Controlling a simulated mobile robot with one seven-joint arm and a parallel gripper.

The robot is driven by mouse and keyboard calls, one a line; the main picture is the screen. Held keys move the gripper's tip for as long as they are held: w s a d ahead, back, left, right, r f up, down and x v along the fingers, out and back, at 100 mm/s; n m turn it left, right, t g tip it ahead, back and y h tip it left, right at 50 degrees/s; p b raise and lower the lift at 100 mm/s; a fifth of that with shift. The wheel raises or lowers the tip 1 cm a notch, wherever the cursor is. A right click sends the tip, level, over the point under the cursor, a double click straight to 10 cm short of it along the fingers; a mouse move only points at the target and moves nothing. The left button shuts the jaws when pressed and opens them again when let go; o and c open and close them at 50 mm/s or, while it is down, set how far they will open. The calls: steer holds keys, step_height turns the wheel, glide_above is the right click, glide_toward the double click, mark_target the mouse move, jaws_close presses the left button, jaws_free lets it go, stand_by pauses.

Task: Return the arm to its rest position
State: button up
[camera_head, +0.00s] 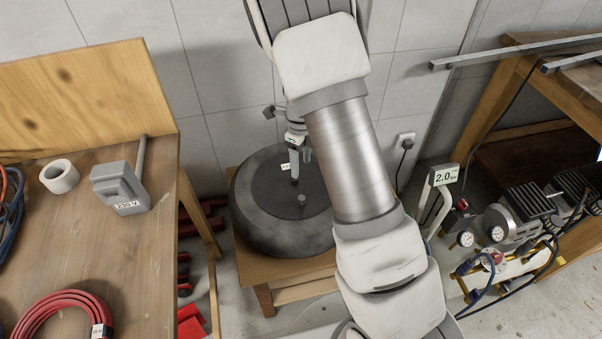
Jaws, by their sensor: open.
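My arm rises from the bottom right to a bend at the top middle and hides part of the wall and the wheel. My gripper (301,167) shows small below that bend, left of the thick link. It points down and is open, with no object visible between its fingers. Behind and below it, in the picture, a dark tyre (255,225) lies flat on a low wooden stand (286,272). Whether the fingertips touch the tyre's dark centre cannot be told. A small white label (284,167) shows beside the fingers.
A wooden bench (140,250) on the left bears a red coiled hose (45,308), a tape roll (60,177) and a grey 230 V box (118,188). At right are a "2.0 bar" sign (444,174), a compressor (510,220) and a wooden table (510,90). A tiled wall stands behind.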

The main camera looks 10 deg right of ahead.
steer(key=shift+r, duration=1.3)
steer(key=s+r+n+t+p, duration=0.1)
steer(key=s+r+n, duration=0.25)
steer(key=r, duration=0.35)
steer(key=s+a+r+n+t+y+p, duration=0.1)
steer(key=s+r+n, duration=0.2)
steer(key=r+n, duration=0.3)
steer(key=s+r+n+p, duration=0.1)
steer(key=s+r+n, duration=0.2)
steer(key=r, duration=0.4)
steer(key=s+r+n+t+p, duration=0.1)
steer(key=s+r+n, duration=0.4)
steer(key=s+n, duration=0.2)
steer(key=s+d+r+n+t+h+p, duration=0.1)
steer(key=s+r+n+t, duration=0.1)
steer(key=s+r+n, duration=0.3)
steer(key=shift+s+r+n+t, duration=0.2)
steer(key=shift+s+n+t, duration=0.1)
steer(key=shift+s+n, duration=1.05)
